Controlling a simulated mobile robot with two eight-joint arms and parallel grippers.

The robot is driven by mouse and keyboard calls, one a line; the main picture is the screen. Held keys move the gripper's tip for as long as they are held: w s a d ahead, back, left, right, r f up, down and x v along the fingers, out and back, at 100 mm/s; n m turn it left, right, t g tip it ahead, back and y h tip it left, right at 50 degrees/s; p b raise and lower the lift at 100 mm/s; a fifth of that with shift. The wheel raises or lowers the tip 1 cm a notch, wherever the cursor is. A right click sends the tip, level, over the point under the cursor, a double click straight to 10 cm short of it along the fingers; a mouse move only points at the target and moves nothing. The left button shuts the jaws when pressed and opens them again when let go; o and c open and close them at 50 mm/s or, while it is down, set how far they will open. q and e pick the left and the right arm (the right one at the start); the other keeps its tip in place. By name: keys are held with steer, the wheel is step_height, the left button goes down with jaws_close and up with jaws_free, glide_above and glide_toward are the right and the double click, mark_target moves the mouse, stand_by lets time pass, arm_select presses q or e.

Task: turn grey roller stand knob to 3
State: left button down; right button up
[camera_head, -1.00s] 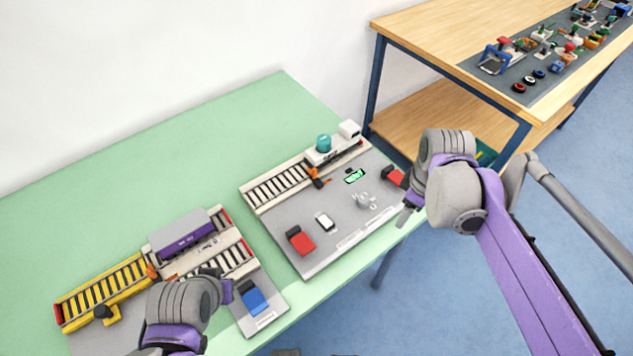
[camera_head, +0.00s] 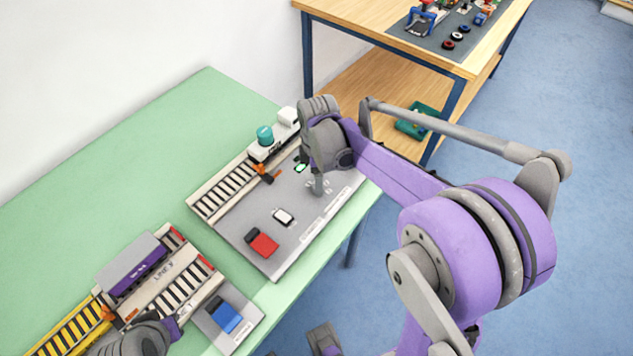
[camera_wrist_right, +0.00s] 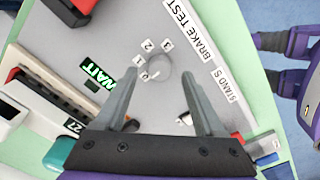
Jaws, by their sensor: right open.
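The grey roller stand knob (camera_wrist_right: 160,67) is round and sits on the grey panel in the right wrist view. Small white tiles marked 0, 1, 2 and 3 curve around its left and upper side. A pale mark on the knob seems to lie near the 0 tile. My right gripper (camera_wrist_right: 157,92) is open; its fingers point at the knob from either side, apparently without touching it. In the head view my right gripper (camera_head: 317,188) hangs over the panel and mostly hides the knob. My left gripper (camera_head: 172,328) is low at the left, its fingers unclear.
A green WAIT display (camera_wrist_right: 97,77) is beside the knob, with a BRAKE TEST label (camera_wrist_right: 193,30) opposite. A red block (camera_head: 261,243) and a white part (camera_head: 284,217) are on the panel. A white and teal vehicle (camera_head: 273,139) stands on the rear track. Bare green table lies behind.

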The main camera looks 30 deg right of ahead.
steer(key=shift+f, duration=1.05)
jaws_close()
